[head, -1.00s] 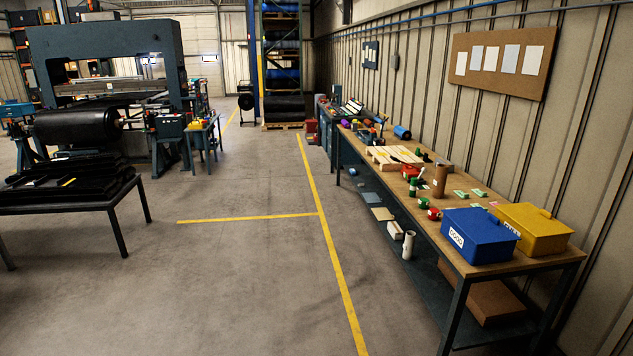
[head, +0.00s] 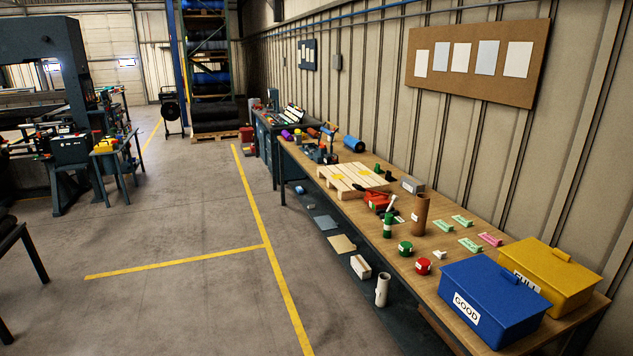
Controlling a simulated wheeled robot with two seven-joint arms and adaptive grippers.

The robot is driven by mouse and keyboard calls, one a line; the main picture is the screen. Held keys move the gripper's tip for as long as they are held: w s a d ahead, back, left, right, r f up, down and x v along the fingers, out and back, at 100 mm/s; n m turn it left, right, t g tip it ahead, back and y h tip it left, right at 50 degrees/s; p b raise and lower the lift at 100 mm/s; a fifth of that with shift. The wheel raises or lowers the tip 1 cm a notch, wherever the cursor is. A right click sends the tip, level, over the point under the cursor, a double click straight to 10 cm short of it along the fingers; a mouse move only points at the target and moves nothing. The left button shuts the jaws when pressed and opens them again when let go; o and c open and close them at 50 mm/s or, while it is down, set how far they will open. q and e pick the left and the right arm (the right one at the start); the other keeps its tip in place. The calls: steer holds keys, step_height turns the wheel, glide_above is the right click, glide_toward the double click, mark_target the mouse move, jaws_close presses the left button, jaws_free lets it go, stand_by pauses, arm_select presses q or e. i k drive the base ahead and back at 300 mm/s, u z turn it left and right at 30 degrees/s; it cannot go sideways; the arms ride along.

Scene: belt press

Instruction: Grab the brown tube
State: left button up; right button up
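The brown tube (head: 421,214) stands upright on the wooden workbench (head: 442,284) along the right wall. It is open at the top and has a small pale label low on its side. A green and white item (head: 388,223) and a red tool (head: 379,201) are close to its left. Neither of my grippers shows in the head view.
A blue box marked GOOD (head: 493,305) and a yellow box (head: 550,276) stand at the bench's near end. A wooden pallet (head: 352,179) lies farther along. A white tube (head: 382,290) stands on the lower shelf. Open floor (head: 180,310) lies left of the bench.

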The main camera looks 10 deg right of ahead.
mark_target(419, 216)
steer(key=z, duration=0.35)
steer(key=i, duration=2.05)
steer(key=z, duration=0.3)
